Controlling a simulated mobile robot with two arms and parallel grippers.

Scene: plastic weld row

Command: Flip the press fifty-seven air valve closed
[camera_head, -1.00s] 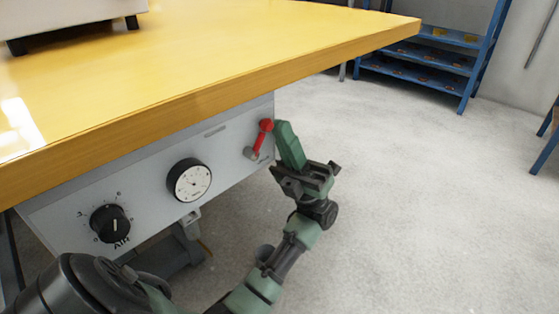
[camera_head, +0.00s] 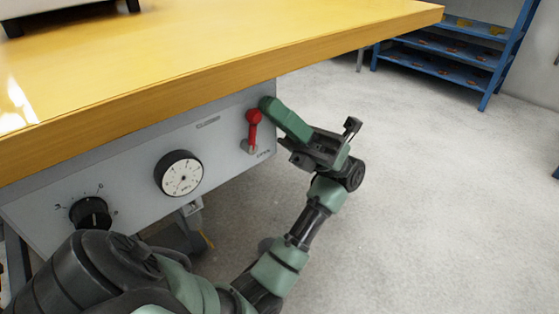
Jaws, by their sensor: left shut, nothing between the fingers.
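The air valve is a red lever (camera_head: 254,128) on a metal pivot at the right end of the grey panel (camera_head: 225,150) under the bench. Its handle points up, leaning slightly right. A small label, seemingly "OPEN", sits right of the pivot. My left gripper (camera_head: 269,104) is shut and empty. Its green fingertips are just right of the lever's top, touching or nearly touching it; I cannot tell which. My right gripper is not in view.
The yellow bench top (camera_head: 230,50) overhangs the panel close above the gripper. A round gauge (camera_head: 179,173) and a black knob (camera_head: 90,213) are left of the valve. A blue shelf (camera_head: 450,60) stands at the back right. The floor to the right is clear.

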